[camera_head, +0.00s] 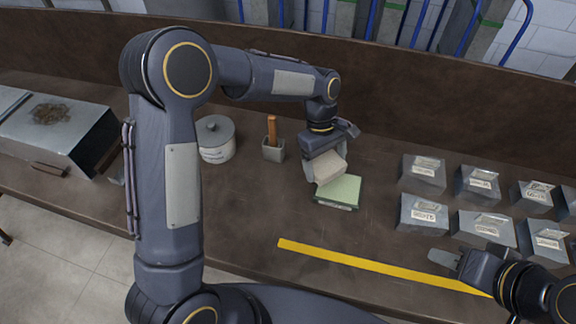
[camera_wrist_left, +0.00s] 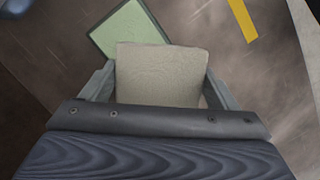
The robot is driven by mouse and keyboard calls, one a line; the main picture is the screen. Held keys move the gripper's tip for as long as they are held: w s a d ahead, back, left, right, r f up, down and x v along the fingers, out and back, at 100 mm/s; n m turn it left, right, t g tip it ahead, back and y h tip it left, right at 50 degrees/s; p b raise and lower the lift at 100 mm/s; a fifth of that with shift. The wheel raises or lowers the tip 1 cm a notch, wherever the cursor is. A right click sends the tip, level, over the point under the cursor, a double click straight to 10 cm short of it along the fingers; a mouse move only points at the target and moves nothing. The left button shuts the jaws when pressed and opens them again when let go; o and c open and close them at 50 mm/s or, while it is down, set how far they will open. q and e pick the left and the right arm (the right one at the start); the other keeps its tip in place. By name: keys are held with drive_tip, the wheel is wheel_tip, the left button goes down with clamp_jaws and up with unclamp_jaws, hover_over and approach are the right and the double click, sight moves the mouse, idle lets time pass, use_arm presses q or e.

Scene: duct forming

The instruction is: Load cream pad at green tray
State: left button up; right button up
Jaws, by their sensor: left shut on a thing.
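The cream pad (camera_head: 328,168) is a pale block held between the fingers of my left gripper (camera_head: 325,172). In the left wrist view the pad (camera_wrist_left: 160,75) fills the space between the two grey fingers. The green tray (camera_head: 342,192) lies on the brown bench just below and in front of the pad in the head view. The tray (camera_wrist_left: 128,28) shows past the pad's far edge in the left wrist view, partly hidden by it. I cannot tell whether pad and tray touch. My right gripper (camera_head: 449,260) is at the lower right, away from both; its finger gap is unclear.
A lidded grey pot (camera_head: 215,139) and a small holder (camera_head: 273,149) with an orange-brown handle stand left of the gripper. Several labelled metal boxes (camera_head: 423,174) stand at right. A yellow strip (camera_head: 380,266) crosses the bench front. A large metal box (camera_head: 60,130) sits far left.

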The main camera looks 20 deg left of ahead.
sight(341, 160)
use_arm(q)
drive_tip(key=shift+m, duration=0.4)
drive_tip(key=d, duration=0.1)
drive_tip(key=w+d, duration=0.1)
drive_tip(key=d+f, duration=0.1)
drive_tip(key=shift+w+d, duration=0.3)
drive_tip(key=f+b, duration=0.1)
drive_tip(key=f, duration=0.1)
drive_tip(key=f+b, duration=0.3)
drive_tip(key=f, duration=0.1)
drive_tip(key=shift+w+d, duration=0.25)
drive_tip(key=shift+d, duration=0.15)
drive_tip(key=shift+f+b, duration=0.1)
drive_tip(key=shift+b, duration=0.2)
use_arm(e)
drive_tip(key=f, duration=0.4)
drive_tip(key=shift+w+d+f, duration=0.3)
drive_tip(key=shift+d, duration=0.05)
use_arm(q)
drive_tip(key=shift+f, duration=0.55)
use_arm(e)
drive_tip(key=shift+f, duration=0.25)
use_arm(q)
drive_tip(key=shift+r+p, duration=2.5)
drive_tip(key=shift+r, duration=1.1)
use_arm(e)
wheel_tip(341, 160, up, 6)
drive_tip(key=shift+f, duration=0.25)
use_arm(q)
drive_tip(key=shift+a+f, duration=0.1)
